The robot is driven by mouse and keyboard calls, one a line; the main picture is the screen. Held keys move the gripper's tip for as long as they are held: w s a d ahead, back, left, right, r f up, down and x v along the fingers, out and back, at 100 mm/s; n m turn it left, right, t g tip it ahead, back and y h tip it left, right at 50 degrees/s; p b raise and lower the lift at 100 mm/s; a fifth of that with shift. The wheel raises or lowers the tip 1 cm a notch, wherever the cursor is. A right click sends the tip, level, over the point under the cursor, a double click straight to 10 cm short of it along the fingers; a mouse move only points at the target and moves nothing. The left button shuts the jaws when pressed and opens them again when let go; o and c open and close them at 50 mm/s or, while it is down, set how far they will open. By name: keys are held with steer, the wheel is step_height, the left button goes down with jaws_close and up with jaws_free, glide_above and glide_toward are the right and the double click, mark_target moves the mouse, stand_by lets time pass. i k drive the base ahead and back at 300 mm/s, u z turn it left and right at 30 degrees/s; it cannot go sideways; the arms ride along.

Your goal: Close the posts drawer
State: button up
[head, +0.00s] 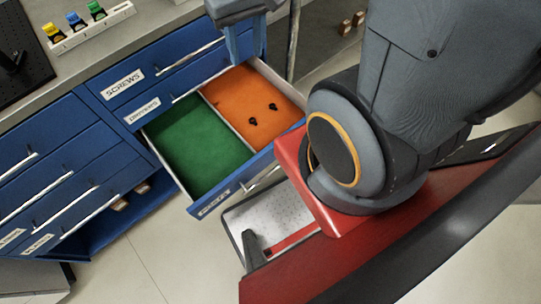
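An open drawer (232,186) sticks far out of the blue cabinet, below the drawer labelled SCREWS. The label on its front is too small to read surely, so I cannot confirm it is the posts drawer. Inside are a green compartment (195,145) on the left and an orange one (245,95) on the right. Two small black pieces (262,114) lie in the orange part. A bar handle (262,178) is on its front. My gripper (246,50) is at the top, above the back of the drawer, apart from its front; its finger opening is unclear.
The closed SCREWS drawer (124,83) and another closed drawer (143,113) sit above. More closed drawers (50,180) are at left. A white rack (92,27) with coloured pieces stands on the bench top. My red base is close to the drawer's front right corner.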

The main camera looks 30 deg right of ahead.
mark_target(207, 142)
steer(key=z, duration=1)
steer(key=k, duration=0.65)
steer(key=u, duration=0.75)
